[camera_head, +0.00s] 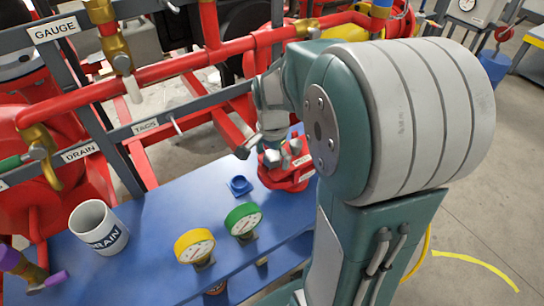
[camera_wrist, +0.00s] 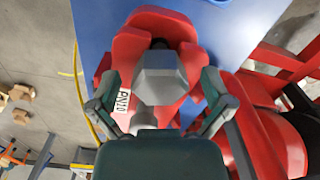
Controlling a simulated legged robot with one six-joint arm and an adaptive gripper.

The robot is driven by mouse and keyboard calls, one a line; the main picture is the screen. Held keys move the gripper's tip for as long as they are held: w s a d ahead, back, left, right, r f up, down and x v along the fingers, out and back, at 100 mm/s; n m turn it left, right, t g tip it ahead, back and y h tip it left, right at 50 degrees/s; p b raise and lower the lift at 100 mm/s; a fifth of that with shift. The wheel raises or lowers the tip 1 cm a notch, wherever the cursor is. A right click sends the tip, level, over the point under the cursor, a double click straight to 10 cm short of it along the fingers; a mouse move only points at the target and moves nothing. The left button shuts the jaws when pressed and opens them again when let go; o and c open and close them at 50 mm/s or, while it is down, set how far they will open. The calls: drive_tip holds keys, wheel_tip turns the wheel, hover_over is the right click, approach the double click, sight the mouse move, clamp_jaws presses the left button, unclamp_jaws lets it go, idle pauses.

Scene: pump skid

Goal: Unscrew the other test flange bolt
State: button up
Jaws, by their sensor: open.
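The red test flange (camera_head: 285,178) stands on the blue bench top, partly hidden behind my arm. It also fills the middle of the wrist view (camera_wrist: 150,22). A large grey hex bolt head (camera_wrist: 160,78) shows close to the wrist camera, between the two fingers of my open gripper (camera_wrist: 160,92). Gaps show between the fingers and the bolt head. A second grey bolt (camera_wrist: 143,122) shows just below it, partly hidden by my gripper's body. In the head view my gripper (camera_head: 256,146) is at the flange's upper left, and a grey bolt (camera_head: 295,146) shows on the flange.
The blue bench (camera_head: 150,265) holds a white mug (camera_head: 98,226), a yellow gauge (camera_head: 195,246), a green gauge (camera_head: 243,220) and a small blue piece (camera_head: 240,186). Red pipes (camera_head: 180,68) and a grey rail labelled DRAIN and TAGS run behind. Bench between mug and flange is mostly clear.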

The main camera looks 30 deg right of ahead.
drive_tip(key=shift+r, duration=0.1)
wheel_tip(320, 180, up, 12)
idle(0.4)
drive_tip(key=shift+a, duration=0.1)
